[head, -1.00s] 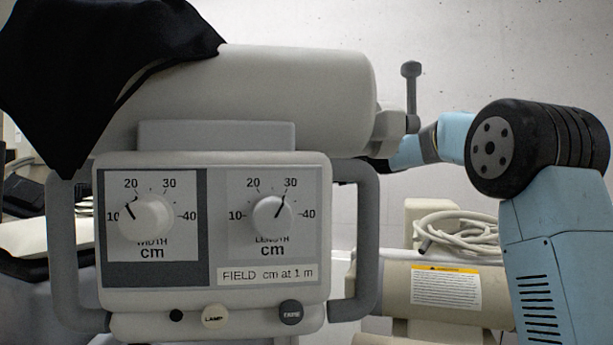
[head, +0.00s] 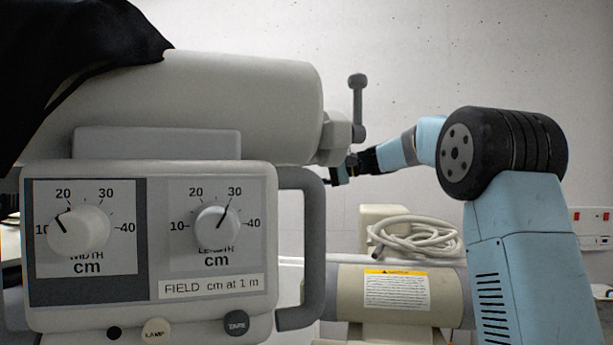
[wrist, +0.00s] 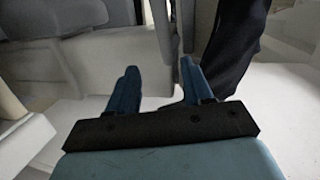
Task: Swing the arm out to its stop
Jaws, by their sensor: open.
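The tube head (head: 200,100), a pale cylinder, fills the left of the head view. Under it is a control box (head: 150,295) with width and length dials and a grey side handle (head: 314,250). A knobbed lever (head: 357,105) stands at its right end. My gripper (head: 342,174) is partly hidden, just below and beyond that end; I cannot tell if it touches. In the wrist view my gripper (wrist: 158,88) has two blue fingers spread apart with nothing clearly held. A narrow grey upright part (wrist: 186,20) shows beyond the fingers. The arm to be swung is not clearly identifiable.
A black cover (head: 80,50) drapes over the tube head's left; dark cloth (wrist: 235,45) hangs right of my fingers. A beige cylinder (head: 350,300) with a warning label and a coiled cable (head: 410,240) lie behind. Wall sockets (head: 590,225) are at right.

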